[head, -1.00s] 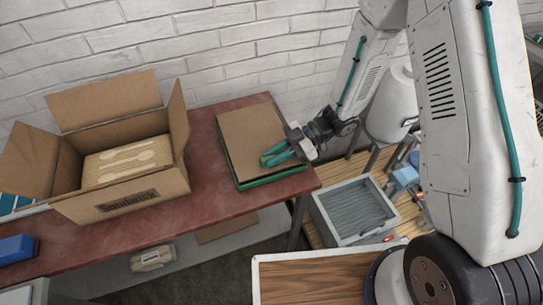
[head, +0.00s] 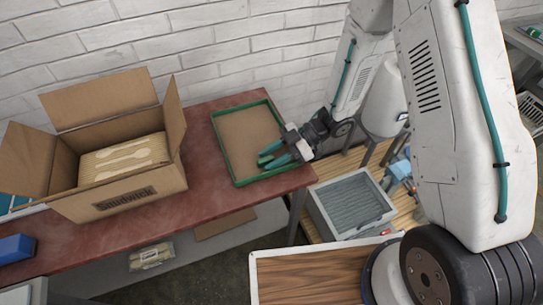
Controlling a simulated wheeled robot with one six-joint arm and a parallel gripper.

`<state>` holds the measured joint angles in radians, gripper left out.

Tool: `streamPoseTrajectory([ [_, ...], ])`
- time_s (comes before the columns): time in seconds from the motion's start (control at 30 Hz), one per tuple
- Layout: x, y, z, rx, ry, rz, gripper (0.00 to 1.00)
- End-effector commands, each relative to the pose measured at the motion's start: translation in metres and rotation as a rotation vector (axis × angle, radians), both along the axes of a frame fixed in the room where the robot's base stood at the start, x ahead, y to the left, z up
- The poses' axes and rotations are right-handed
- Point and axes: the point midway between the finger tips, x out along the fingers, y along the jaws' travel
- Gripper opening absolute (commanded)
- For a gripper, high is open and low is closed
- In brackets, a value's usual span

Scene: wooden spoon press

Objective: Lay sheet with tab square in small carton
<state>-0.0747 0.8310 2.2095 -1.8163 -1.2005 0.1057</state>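The small open carton (head: 150,197) stands on the left of the red bench with its flaps spread. Pale wooden spoon shapes show on the top of the contents (head: 124,160) inside it. A plain brown sheet (head: 246,135) lies in a shallow green tray (head: 216,135) to the right of the carton, inside the rim. I cannot make out a tab on it. My gripper (head: 265,159) is over the tray's right front part. Its two teal fingers look spread apart, with nothing seen between them; they hide part of the sheet.
The red bench top (head: 199,160) is clear between carton and tray. A blue block (head: 15,248) lies at the left front. A grey crate (head: 350,205) stands right of the bench. The white brick wall (head: 230,50) is close behind.

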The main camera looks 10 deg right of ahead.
Motion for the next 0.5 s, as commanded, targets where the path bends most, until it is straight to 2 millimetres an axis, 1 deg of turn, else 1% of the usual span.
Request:
streamPoseTrajectory([
  [0.13, 0.004, -0.016, 0.006, 0.000, -0.001, -0.003, 0.38],
  [0.4, 0.016, -0.055, 0.026, 0.000, -0.001, -0.003, 0.38],
  [0.5, 0.018, -0.064, 0.030, 0.000, -0.001, -0.002, 0.38],
])
